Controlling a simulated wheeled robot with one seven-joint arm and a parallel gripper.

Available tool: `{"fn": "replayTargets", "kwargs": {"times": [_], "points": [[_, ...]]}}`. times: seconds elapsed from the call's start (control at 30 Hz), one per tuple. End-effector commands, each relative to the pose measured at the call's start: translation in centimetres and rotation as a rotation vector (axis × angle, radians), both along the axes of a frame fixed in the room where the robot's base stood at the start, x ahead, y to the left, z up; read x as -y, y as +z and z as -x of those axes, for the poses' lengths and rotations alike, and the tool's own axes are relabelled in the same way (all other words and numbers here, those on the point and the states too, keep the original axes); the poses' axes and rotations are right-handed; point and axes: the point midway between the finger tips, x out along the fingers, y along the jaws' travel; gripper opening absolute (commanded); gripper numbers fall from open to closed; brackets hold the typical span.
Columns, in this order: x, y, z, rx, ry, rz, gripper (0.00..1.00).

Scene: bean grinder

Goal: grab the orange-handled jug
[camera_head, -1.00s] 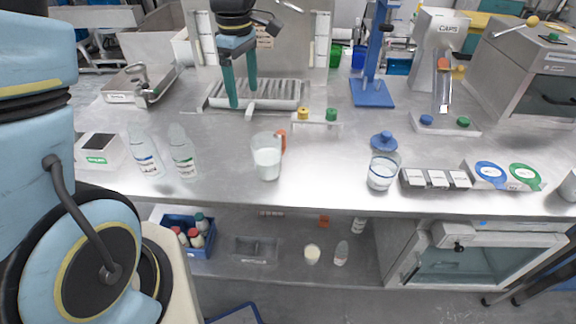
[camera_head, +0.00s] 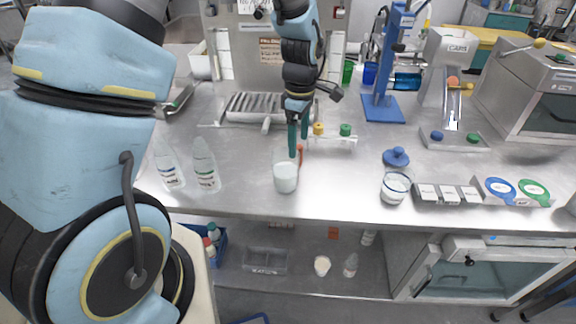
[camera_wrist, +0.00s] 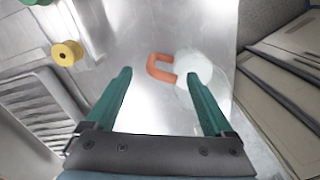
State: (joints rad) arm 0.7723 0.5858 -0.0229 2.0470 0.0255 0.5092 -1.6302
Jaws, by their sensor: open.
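The jug (camera_head: 286,177) is a clear pitcher with whitish contents, upright on the metal counter. Its orange handle (camera_head: 300,153) points to the back right in the head view, partly behind my gripper. In the wrist view the jug (camera_wrist: 205,80) lies past the right fingertip, and its orange handle (camera_wrist: 160,67) shows between and ahead of the two fingertips. My gripper (camera_head: 298,150) is open and empty, its teal fingers pointing down above the handle side of the jug. The fingers also show in the wrist view (camera_wrist: 160,80), apart from the handle as far as I can tell.
Yellow (camera_head: 319,128) and green (camera_head: 345,129) knobs stand right behind the gripper. Two clear bottles (camera_head: 205,165) stand left of the jug. A glass jar (camera_head: 395,188) and a blue lid (camera_head: 396,157) are to the right. The counter around the jug is clear.

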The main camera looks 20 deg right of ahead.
Motion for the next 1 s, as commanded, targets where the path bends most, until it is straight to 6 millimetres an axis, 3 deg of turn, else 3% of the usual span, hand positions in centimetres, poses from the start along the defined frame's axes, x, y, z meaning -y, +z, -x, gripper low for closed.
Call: {"fn": "replayTargets", "kwargs": {"times": [0.2, 0.47, 1.0], "points": [[0.0, -2.1, 0.1, -0.001, 0.0, -0.002, 0.87], [0.0, -2.4, 0.0, 0.001, 0.0, 0.001, 0.87], [0.0, -2.4, 0.0, 0.001, 0.0, 0.001, 0.27]]}}
